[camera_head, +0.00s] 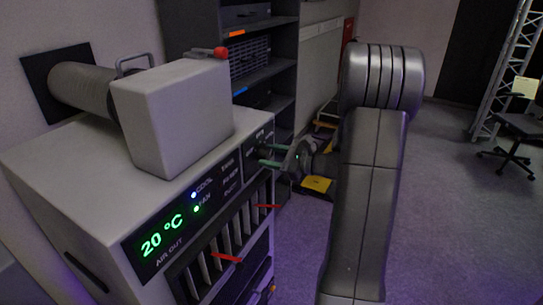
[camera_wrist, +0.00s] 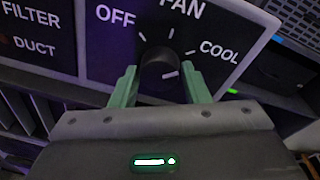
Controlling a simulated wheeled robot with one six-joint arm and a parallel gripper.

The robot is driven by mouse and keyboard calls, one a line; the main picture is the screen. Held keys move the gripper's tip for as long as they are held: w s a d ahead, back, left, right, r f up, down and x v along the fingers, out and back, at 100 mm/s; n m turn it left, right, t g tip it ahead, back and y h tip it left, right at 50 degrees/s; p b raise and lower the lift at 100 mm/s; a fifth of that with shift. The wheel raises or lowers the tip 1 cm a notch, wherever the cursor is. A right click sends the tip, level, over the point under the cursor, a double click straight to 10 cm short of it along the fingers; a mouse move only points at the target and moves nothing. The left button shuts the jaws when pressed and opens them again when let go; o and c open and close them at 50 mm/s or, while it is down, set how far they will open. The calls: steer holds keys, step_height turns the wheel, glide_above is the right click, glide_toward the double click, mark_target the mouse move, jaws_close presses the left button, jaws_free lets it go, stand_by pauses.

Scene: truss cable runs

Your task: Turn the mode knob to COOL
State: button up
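The mode knob (camera_wrist: 160,68) is a dark round knob on the black panel, with OFF, FAN and COOL printed around it. Its short white mark points to the right, toward the COOL side. The two green fingers of my gripper (camera_wrist: 160,88) stand on either side of the knob. I cannot tell whether they touch it or leave a thin gap. In the head view my gripper (camera_head: 271,158) reaches the right end of the unit's front panel, where the knob is mostly hidden. The display (camera_head: 162,242) reads 20 °C; a blue light by COOL (camera_head: 193,195) and a green one by FAN are lit.
The white air unit (camera_head: 70,175) has a grey box (camera_head: 180,115) and duct on top. Red-tipped vent levers (camera_head: 227,257) stick out below the panel. A dark shelf (camera_head: 265,70) stands behind. Open carpet (camera_head: 450,220) lies to the right.

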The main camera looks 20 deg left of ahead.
steer(key=o, duration=0.3)
steer(key=shift+d, duration=0.15)
steer(key=d+r+b, duration=0.1)
steer(key=d+b, duration=0.1)
steer(key=d, duration=1.1)
steer(key=shift+s+d+r, duration=0.25)
steer(key=shift+s+r, duration=0.1)
steer(key=shift+a, duration=0.1)
steer(key=a, duration=0.4)
steer(key=a+f+p, duration=0.1)
steer(key=a, duration=0.4)
steer(key=a+p, duration=0.1)
steer(key=a, duration=0.3)
steer(key=shift+w+a+f, duration=0.3)
steer(key=shift+w+f, duration=0.05)
steer(key=shift+w, duration=0.05)
